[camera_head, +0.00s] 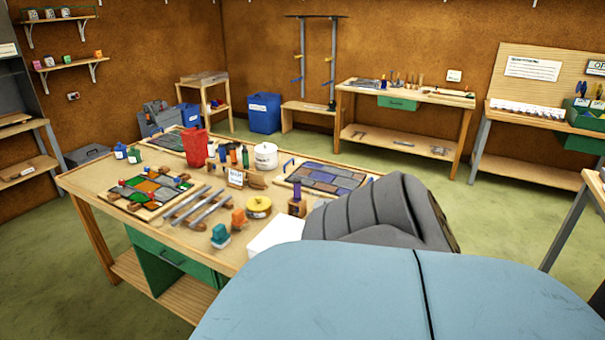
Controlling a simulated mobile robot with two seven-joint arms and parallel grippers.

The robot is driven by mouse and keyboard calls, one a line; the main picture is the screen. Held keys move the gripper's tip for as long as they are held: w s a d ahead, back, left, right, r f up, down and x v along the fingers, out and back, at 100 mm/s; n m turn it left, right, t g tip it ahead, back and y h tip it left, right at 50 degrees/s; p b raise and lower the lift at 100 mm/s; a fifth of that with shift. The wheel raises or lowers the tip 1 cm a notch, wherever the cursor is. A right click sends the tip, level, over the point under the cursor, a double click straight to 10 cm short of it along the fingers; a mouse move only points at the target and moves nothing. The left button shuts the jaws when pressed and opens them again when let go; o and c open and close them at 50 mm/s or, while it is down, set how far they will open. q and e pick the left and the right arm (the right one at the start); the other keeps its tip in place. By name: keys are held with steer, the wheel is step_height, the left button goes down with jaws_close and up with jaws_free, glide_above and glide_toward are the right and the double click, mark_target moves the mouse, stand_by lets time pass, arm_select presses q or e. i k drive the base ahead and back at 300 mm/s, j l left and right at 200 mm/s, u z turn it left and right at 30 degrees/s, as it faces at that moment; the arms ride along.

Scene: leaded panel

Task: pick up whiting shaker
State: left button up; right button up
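A white round lidded tub (265,156) with a label stands upright toward the back middle of the wooden workbench (85,181). It may be the whiting shaker, but its label is too small to read. Several small bottles (234,156) stand just left of it, beside a red container (195,147). Neither of my grippers shows in the head view. A large grey and blue part of my own arm fills the lower right and hides the bench's near right corner. Nothing visible is touching the tub.
A leaded panel with colored glass (150,188) lies at the bench's left, and a bluish one (323,178) at right. Metal strips (198,207), a yellow roll (258,206) and a small sign (235,178) crowd the middle. Green floor surrounds the bench.

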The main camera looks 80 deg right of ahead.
mark_target(237, 145)
steer(key=z, duration=2.2)
steer(key=i+l+z, duration=0.3)
steer(key=l, duration=0.25)
steer(key=i+l+z, duration=0.25)
steer(key=l, duration=0.25)
steer(key=i+l+z, duration=0.3)
steer(key=l, duration=0.2)
steer(key=i+l+z, duration=0.2)
steer(key=i, duration=0.25)
steer(key=i+l+z, duration=0.15)
steer(key=i, duration=0.25)
steer(key=i+l+z, duration=0.2)
steer(key=i, duration=1.9)
steer(key=i+u, duration=0.35)
steer(key=i, duration=0.4)
steer(key=i+l+u, duration=0.15)
steer(key=i+u, duration=0.25)
steer(key=i, duration=0.3)
steer(key=i+j+u, duration=0.15)
steer(key=i+u, duration=0.55)
steer(key=u, duration=0.15)
steer(key=i+l+u, duration=0.1)
steer(key=i+u, duration=0.35)
steer(key=k, duration=0.05)
